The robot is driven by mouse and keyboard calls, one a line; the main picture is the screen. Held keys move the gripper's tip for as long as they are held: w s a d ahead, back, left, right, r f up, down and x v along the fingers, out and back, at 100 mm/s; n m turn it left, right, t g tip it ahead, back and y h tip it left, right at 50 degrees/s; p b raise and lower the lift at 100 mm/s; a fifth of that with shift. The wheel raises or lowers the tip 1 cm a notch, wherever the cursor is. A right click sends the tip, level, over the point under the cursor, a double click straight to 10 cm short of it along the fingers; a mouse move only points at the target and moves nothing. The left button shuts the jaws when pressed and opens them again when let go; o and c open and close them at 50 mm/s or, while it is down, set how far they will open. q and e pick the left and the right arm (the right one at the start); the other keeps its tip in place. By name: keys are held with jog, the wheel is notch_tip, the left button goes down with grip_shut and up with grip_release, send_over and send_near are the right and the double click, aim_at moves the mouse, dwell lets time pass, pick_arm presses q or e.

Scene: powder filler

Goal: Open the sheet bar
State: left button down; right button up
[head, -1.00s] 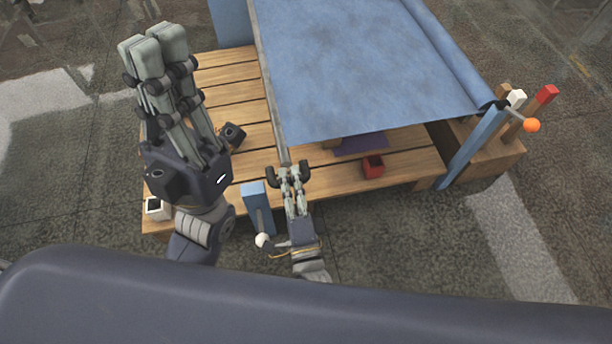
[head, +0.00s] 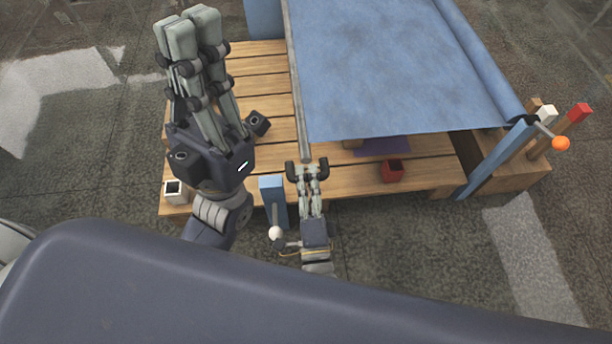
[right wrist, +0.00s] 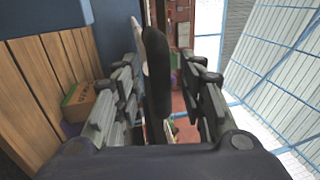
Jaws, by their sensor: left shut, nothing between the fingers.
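A blue sheet (head: 385,70) is spread over the wooden slatted table. A thin grey bar (head: 297,90) runs along its left edge towards me. My right gripper (head: 307,168) is at the near end of this bar, its two fingers apart on either side of it. In the right wrist view a dark rounded piece (right wrist: 158,70) stands between the open fingers, with a gap at its right. Whether the left finger touches it I cannot tell. My left gripper (head: 192,28) is raised large over the table's left side, shut and empty.
A blue post (head: 273,195) with a white-ball lever (head: 276,233) stands left of my right gripper. An orange-ball lever (head: 560,143) is at the right.

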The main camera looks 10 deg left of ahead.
jog(key=v, duration=1.1)
jog(key=shift+s+f, duration=0.1)
jog(key=shift+s, duration=0.05)
